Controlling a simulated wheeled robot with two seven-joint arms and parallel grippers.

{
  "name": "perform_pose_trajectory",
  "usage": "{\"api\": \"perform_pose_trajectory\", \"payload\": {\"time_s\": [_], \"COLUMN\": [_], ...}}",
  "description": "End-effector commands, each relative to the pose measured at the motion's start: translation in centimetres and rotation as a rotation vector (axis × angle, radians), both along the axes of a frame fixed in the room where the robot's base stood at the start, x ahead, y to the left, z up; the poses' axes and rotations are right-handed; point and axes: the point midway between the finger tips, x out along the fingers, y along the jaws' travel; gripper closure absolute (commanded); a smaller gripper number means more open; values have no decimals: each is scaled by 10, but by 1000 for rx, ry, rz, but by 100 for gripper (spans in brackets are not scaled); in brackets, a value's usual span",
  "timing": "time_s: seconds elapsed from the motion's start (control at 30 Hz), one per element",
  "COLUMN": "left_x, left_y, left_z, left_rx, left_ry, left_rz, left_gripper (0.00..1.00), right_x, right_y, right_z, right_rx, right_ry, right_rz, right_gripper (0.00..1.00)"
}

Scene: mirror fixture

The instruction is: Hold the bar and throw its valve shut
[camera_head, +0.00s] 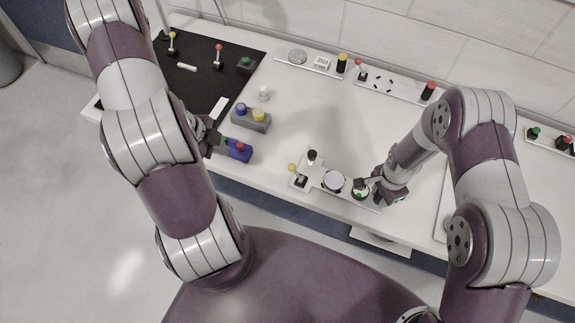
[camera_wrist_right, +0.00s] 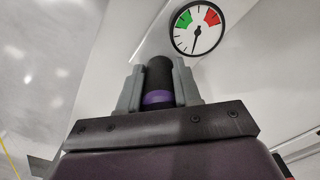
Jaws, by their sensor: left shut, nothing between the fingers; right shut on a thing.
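My right gripper (camera_head: 371,189) is at the right end of a white fixture plate (camera_head: 318,189) at the table's front edge. In the right wrist view its fingers (camera_wrist_right: 158,92) are shut on an upright black bar (camera_wrist_right: 159,72) with a purple band. A gauge (camera_wrist_right: 197,28) with green and red sectors stands just beyond; its needle points down, outside both sectors. The plate also carries a yellow-balled lever (camera_head: 292,168), a black knob (camera_head: 312,155) and a round white dial (camera_head: 333,181). I cannot tell which part is the valve. My left gripper (camera_head: 222,143) is shut and empty beside a blue box.
The blue box (camera_head: 240,153) has a red button on top. A grey box (camera_head: 250,121) with blue and yellow buttons and a small white knob (camera_head: 264,93) stand behind it. A black mat (camera_head: 205,75) bears levers. Strips of controls (camera_head: 390,83) line the wall. The table's middle is clear.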

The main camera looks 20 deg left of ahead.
Motion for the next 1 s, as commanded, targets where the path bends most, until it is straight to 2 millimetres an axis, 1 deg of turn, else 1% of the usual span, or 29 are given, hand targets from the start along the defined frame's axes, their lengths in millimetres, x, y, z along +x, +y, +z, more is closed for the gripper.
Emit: {"api": "perform_pose_trajectory", "payload": {"time_s": [0.03, 0.1, 0.2, 0.3, 0.6, 0.7, 0.83, 1.0], "left_x": [-3, -7, -15, -21, -20, -20, -17, -11], "left_y": [-13, -32, -48, -60, -62, -64, -75, -98], "left_z": [-3, 2, 13, 21, 22, 19, 6, -21], "left_rx": [-41, -94, -151, -197, -195, -197, -199, -200], "left_ry": [-42, -100, -166, -211, -226, -225, -224, -222], "left_rz": [-151, -361, -572, -677, -690, -690, -690, -690], "left_gripper": [100, 100, 100, 100, 100, 100, 100, 100], "right_x": [-8, -8, -8, -8, -8, -8, -8, -8], "right_y": [-2, -2, -2, -2, -2, -2, -2, -2], "right_z": [-7, -7, -7, -7, -7, -7, -7, -7], "right_rx": [-7, -7, -7, -7, -7, -7, -7, -7], "right_ry": [19, 19, 19, 19, 19, 19, 19, 19], "right_rz": [2, 3, 3, 3, 3, 3, 3, 3], "right_gripper": [100, 100, 100, 100, 100, 100, 100, 100]}}
